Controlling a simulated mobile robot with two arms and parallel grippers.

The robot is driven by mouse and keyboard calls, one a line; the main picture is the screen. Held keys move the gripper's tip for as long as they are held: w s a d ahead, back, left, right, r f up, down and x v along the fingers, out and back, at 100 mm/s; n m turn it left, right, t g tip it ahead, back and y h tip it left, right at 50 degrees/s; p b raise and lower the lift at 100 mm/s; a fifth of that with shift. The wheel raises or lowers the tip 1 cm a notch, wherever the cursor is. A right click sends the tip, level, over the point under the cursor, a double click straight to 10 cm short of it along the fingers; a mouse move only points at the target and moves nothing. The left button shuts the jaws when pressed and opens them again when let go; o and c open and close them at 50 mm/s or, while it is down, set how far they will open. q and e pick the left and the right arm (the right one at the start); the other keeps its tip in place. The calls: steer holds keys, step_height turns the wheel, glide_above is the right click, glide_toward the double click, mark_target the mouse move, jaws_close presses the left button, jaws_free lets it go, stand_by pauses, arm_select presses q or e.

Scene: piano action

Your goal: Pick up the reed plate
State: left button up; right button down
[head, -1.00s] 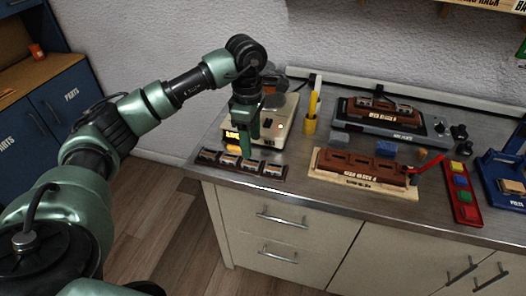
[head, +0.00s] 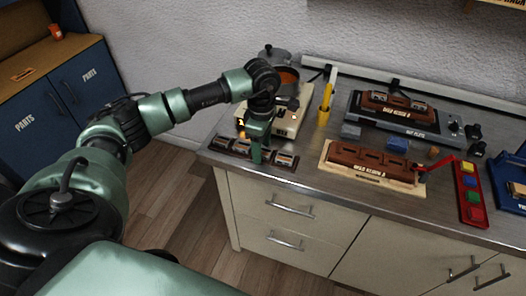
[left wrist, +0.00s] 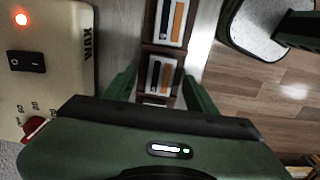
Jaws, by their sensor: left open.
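A dark tray (head: 293,165) lies along the front left edge of the workbench, with several reed plates in a row. One reed plate (head: 284,159) shows near the tray's right end in the head view. My left gripper (head: 256,158) points down at the tray and hides part of its middle. In the left wrist view the open fingers of my left gripper (left wrist: 160,88) stand on either side of the tray row. A reed plate (left wrist: 160,75) shows between them, its lower part near my gripper body; others show above and below. Nothing is held. My right gripper is out of view.
A cream soldering or heating unit (head: 292,124) with a lit red light stands close behind the tray. The floor lies beyond the front edge.

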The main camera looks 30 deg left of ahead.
arm_select(q)
jaws_close()
steer(key=shift+r, duration=0.15)
